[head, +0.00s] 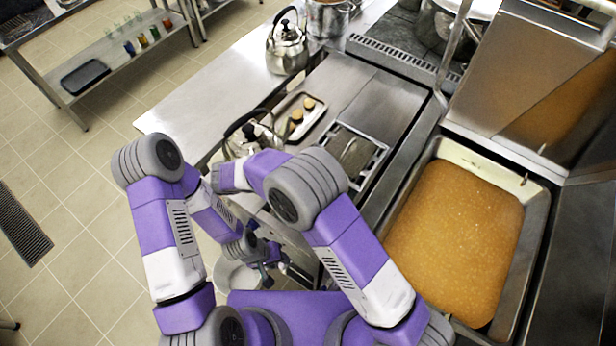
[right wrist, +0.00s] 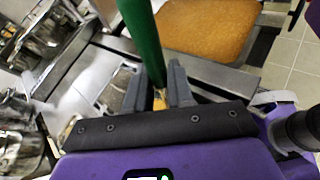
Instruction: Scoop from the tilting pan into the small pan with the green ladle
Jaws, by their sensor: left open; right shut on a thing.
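The tilting pan (head: 433,155) stands at the right of the head view, filled with orange-brown food; its contents also show at the top of the right wrist view (right wrist: 205,28). My right gripper (right wrist: 160,82) is shut on the green handle of the ladle (right wrist: 143,40) in the right wrist view. The ladle's bowl is not visible, and my right arm hides that gripper in the head view. My left gripper (head: 270,264) is open, beside a round pale pan (head: 232,278) that looks like the small pan. My arm partly covers this pan, and its inside is unclear.
One kettle (head: 287,52) stands on the counter; another (head: 238,145) is partly behind my arm. A tray (head: 318,118) with brown pieces and a recessed unit (head: 360,150) lie between them and the tilting pan. A shelf table (head: 110,62) stands far left.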

